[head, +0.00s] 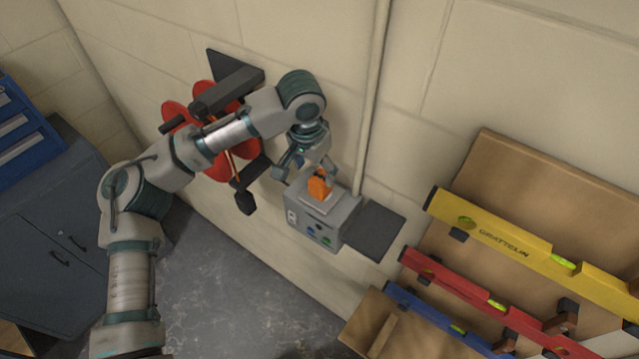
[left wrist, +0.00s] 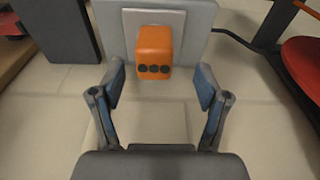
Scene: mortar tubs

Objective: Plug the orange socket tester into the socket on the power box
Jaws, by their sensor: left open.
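The orange socket tester (head: 319,187) is at the pale plate on top of the grey power box (head: 338,216), which is mounted on the wall. In the left wrist view the tester (left wrist: 154,48) shows three dark round spots on its near face and sits against the pale plate of the power box (left wrist: 198,14). It covers the socket, so I cannot tell how deep it sits. My left gripper (head: 306,173) is open and empty just by the tester. In the left wrist view its fingers (left wrist: 160,75) are spread wide, with the tester beyond and between their tips. My right gripper is not in view.
A dark shelf plate (head: 375,231) juts out right of the box. A red cable reel (head: 235,135) hangs on the wall behind my left arm. A vertical conduit (head: 373,90) runs above the box. Spirit levels (head: 500,235) hang on a wooden board at right.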

